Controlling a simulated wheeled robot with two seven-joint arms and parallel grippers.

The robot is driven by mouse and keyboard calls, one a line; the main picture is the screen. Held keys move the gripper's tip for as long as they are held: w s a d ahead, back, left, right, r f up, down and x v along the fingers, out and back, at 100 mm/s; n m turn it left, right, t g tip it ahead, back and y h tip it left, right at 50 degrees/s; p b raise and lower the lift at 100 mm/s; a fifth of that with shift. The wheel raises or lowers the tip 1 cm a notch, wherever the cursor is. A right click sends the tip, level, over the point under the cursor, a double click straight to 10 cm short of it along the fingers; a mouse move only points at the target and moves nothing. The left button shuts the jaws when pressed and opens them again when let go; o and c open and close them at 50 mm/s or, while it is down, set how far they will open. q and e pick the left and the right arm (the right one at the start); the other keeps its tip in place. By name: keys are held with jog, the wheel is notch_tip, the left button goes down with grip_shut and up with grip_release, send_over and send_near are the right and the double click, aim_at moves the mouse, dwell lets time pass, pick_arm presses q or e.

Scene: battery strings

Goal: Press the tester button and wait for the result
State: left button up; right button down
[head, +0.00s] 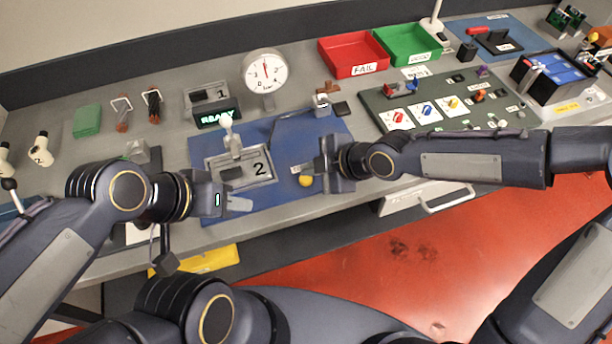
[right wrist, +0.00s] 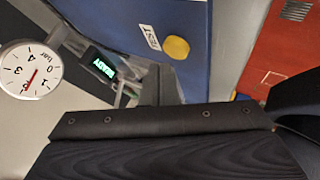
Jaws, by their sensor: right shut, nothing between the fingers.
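The yellow tester button (head: 306,181) sits at the front of the blue mat (head: 340,126); it also shows in the right wrist view (right wrist: 177,48) beside a white TEST label (right wrist: 149,37). A small display (head: 218,117) reads READY in green, also visible in the right wrist view (right wrist: 103,67). My right gripper (head: 317,167) is shut and empty, just above and right of the button in the head view; the right wrist view shows it apart from the button. My left gripper (head: 240,204) is left of the button, near the mat's front edge; its opening is unclear.
A grey fixture marked 2 (head: 262,168) with an upright white-topped post stands left of the button. A round gauge (head: 265,72) stands behind. The red FAIL bin (head: 350,47) and green bin (head: 410,42) are at the back. A parts board (head: 375,98) lies to the right.

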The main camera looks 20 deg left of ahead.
aim_at(311, 180)
dwell(0.8)
jog(key=shift+f+b, duration=0.45)
jog(key=shift+f+b, duration=0.5)
dwell(0.6)
dwell(0.3)
jog(key=shift+r+p, duration=0.75)
jog(key=shift+r, duration=0.2)
jog(key=shift+r, duration=0.1)
notch_tip(311, 180, up, 5)
jog(key=p, duration=0.4)
